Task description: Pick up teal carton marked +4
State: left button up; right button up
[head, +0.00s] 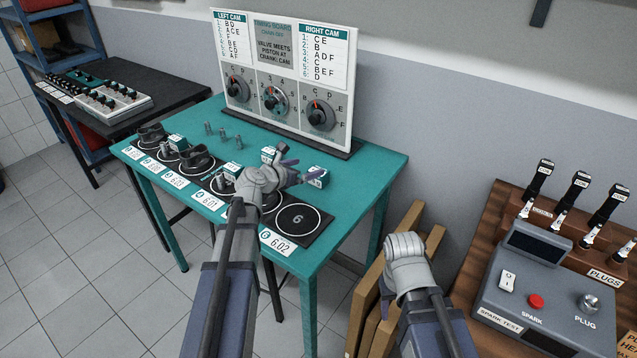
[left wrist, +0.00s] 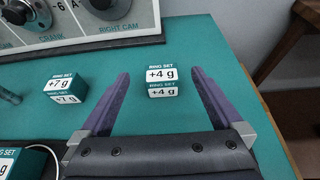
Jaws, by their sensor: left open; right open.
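The teal carton marked +4 (left wrist: 163,82) stands on the teal table, with a white label band. In the left wrist view it sits between the tips of my left gripper (left wrist: 160,76), with a gap on both sides. The carton (head: 318,178) also shows in the head view, near the table's right side. My left gripper (head: 300,166) is open and empty over the table, with its fingers toward the carton. My right gripper (head: 406,248) is right of the table. Only its ribbed body shows, and its fingers are hidden.
A carton marked +7 (left wrist: 65,88) stands left of the +4 carton. The timing board (head: 285,80) rises at the table's back. Numbered mats (head: 300,222) line the front edge. The spark test box (head: 545,290) is at right. The table behind the +4 carton is clear.

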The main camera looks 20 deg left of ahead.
pick_arm(q)
notch_tip(320, 180, down, 6)
jog(key=b, duration=0.4)
jog(key=shift+r+b, duration=0.1)
jog(key=shift+b, duration=0.2)
jog(key=shift+w+d, duration=0.2)
jog(key=shift+w, duration=0.35)
jog(key=shift+w+d, duration=0.2)
jog(key=shift+w, duration=0.3)
jog(key=shift+b+x, duration=1.15)
jog(key=shift+x, duration=1.5)
jog(key=shift+s, duration=0.15)
jog(key=shift+c, duration=0.6)
jog(key=c, duration=1.2)
